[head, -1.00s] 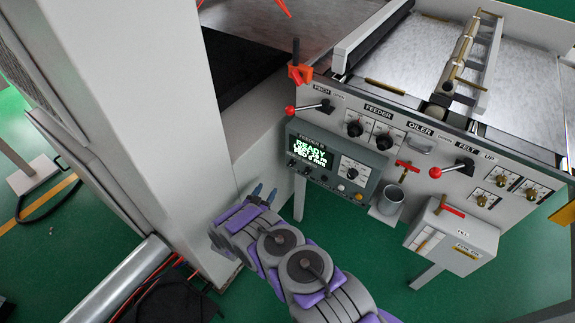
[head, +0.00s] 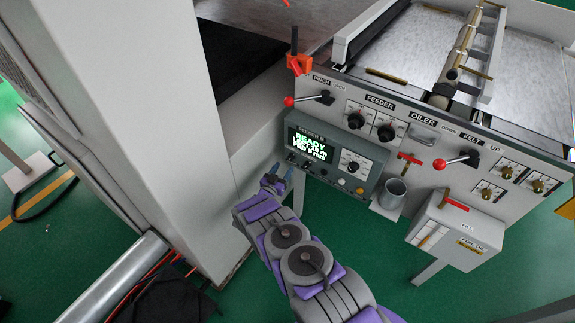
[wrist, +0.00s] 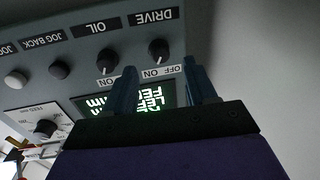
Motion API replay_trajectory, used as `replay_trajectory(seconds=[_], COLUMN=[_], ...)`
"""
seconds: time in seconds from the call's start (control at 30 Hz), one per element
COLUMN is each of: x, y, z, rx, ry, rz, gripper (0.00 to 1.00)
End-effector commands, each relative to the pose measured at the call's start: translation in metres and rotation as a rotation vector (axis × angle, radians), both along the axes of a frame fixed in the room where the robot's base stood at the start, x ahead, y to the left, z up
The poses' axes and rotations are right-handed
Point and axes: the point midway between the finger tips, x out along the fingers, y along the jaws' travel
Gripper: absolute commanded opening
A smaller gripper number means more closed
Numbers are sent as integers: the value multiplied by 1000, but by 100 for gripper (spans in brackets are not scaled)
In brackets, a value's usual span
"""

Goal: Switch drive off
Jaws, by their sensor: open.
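The drive switch is a small black knob (wrist: 158,50) beside the "DRIVE" label, upside down in the wrist view. "ON" and "OFF" are printed beside it, with "OFF" on the right; I cannot tell clearly which way it points. In the head view the drive knob (head: 291,157) is at the lower left of the grey feeder panel (head: 375,170). My gripper (head: 275,176) is open and empty, just left of and below that corner. In the wrist view my gripper (wrist: 164,80) has its blue fingers apart, with the knob beyond the gap. No contact shows.
A similar oil knob (wrist: 107,61) sits close beside the drive knob. A large pale machine column (head: 150,120) stands close on the left. A metal cup (head: 394,193) and a grey box (head: 455,230) are at the right.

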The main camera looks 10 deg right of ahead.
Motion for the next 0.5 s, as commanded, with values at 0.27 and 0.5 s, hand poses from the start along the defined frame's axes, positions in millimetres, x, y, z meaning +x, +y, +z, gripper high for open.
replay_trajectory(seconds=[0.27,0.5], x=[33,41], y=[-24,-29], z=[-1,0], rx=[1,-2], ry=[-2,-1], rz=[-1,1], gripper=[56,56])
